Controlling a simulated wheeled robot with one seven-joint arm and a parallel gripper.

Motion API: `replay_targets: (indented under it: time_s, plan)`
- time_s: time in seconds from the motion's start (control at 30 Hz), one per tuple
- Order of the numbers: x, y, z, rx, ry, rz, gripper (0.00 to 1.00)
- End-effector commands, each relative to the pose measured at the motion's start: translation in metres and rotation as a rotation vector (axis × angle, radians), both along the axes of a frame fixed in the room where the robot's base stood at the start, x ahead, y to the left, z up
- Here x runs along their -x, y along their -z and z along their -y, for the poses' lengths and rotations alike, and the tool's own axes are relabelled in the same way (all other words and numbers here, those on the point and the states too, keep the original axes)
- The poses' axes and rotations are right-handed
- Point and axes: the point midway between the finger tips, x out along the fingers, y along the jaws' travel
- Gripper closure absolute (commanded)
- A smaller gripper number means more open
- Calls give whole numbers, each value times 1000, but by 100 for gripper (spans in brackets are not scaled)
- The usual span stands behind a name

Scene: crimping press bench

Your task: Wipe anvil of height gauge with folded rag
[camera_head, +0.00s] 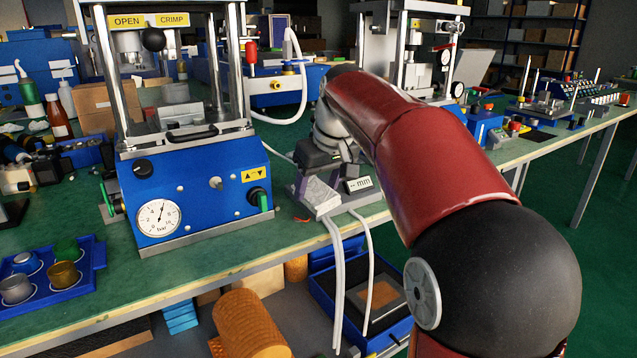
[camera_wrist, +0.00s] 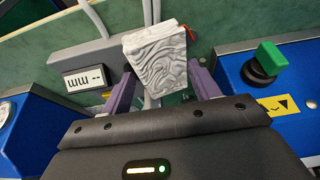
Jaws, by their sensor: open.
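The folded rag (camera_wrist: 160,60), white-grey with a wavy pattern, lies between the two purple fingers of my gripper (camera_wrist: 161,72) in the wrist view. The fingers are open on either side of it. In the head view, the rag (camera_head: 322,204) shows at the bench's front edge, below my gripper (camera_head: 318,178). The height gauge's grey base (camera_wrist: 72,58), with its "-- mm" display (camera_wrist: 88,78), is close beside the rag. The display also shows in the head view (camera_head: 358,184). The gauge's anvil cannot be made out; my arm and gripper cover much of the gauge.
A blue crimping press (camera_head: 200,195) with gauge and knobs stands close left of my gripper. Its green knob (camera_wrist: 268,57) is near the fingers. A blue tray (camera_head: 60,292) of cups is at left. White hoses (camera_head: 337,275) hang over the front edge.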

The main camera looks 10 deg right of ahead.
Motion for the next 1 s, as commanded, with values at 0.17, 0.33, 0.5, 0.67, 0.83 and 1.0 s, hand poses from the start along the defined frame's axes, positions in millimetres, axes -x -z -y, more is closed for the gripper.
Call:
replay_targets:
  time_s: [0.17,0.33,0.5,0.67,0.83,1.0]
  plan:
    - [0,0,0,0,0,0,40]
    - [0,0,0,0,0,0,62]
    - [0,0,0,0,0,0,70]
    - [0,1,0,0,0,0,70]
    - [0,1,1,0,1,-1,70]
    - [-4,1,11,1,2,-3,70]
